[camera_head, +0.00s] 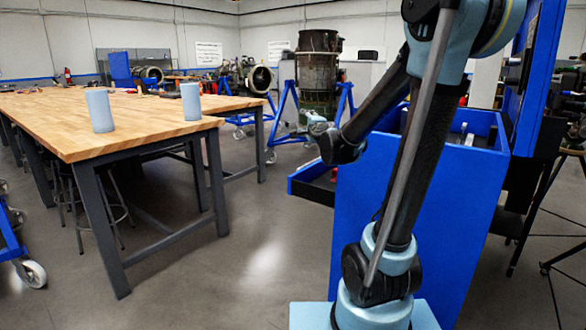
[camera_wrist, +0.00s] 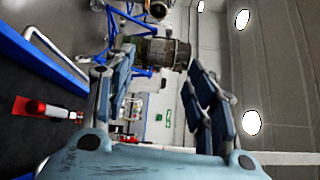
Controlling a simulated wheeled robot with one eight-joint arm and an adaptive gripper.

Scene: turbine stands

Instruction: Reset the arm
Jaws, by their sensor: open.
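My gripper (camera_wrist: 160,58) shows in the wrist view with its two blue-grey fingers spread wide apart. The gap between them is empty; only distant background shows through it. In the head view my arm rises from its light-blue base at the lower right and bends down to a dark wrist joint left of the blue cabinet (camera_head: 400,230). The gripper is hard to make out there.
A wooden workbench (camera_head: 60,135) at the left bears two light-blue cylinders (camera_head: 99,110) (camera_head: 190,101). A dark turbine part (camera_head: 318,65) stands on a blue frame behind. A red-and-white object (camera_wrist: 45,108) shows in the wrist view. Open floor (camera_head: 255,260) lies between bench and cabinet.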

